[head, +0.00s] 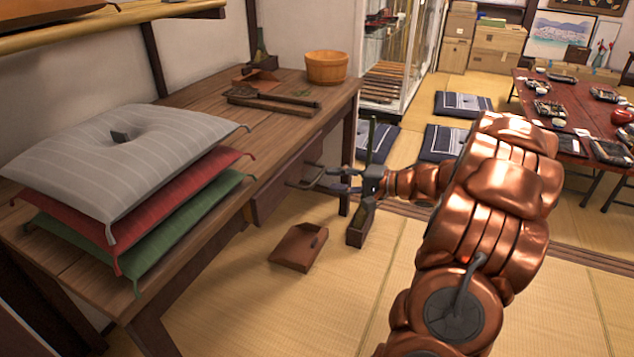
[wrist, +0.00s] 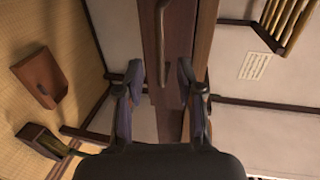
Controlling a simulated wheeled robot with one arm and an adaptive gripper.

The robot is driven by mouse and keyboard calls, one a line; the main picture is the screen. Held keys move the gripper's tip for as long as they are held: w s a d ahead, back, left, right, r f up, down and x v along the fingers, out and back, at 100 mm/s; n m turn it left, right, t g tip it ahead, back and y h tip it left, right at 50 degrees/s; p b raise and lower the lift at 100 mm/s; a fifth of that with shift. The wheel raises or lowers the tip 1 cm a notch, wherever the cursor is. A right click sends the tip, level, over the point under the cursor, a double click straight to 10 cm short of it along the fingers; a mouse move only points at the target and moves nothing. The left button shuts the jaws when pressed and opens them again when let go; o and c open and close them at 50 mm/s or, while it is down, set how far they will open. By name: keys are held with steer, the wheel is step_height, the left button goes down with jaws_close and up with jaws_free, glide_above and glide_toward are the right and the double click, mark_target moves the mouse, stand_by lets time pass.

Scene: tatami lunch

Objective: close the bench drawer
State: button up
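The wooden bench (head: 205,125) stands along the left wall. Its drawer (head: 275,192) shows as a dark brown front under the bench top; how far it stands out is hard to tell. A bar handle (head: 303,184) sticks out from it. My gripper (head: 327,181) is in front of the drawer, close to the handle. In the wrist view my gripper (wrist: 159,82) has its two fingers spread and empty. The drawer front (wrist: 180,45) and its handle (wrist: 160,35) lie ahead, beyond the fingertips; contact cannot be told.
A brown dustpan-like tray (head: 299,247) and a dark narrow box (head: 360,226) stand on the tatami below my gripper. Stacked cushions (head: 125,160), a wooden tub (head: 327,67) and tools are on the bench. Floor in front of the bench is otherwise clear.

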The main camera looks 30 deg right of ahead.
mark_target(319, 178)
steer(key=shift+b+x, duration=1.05)
steer(key=shift+x, duration=1.85)
jaws_close()
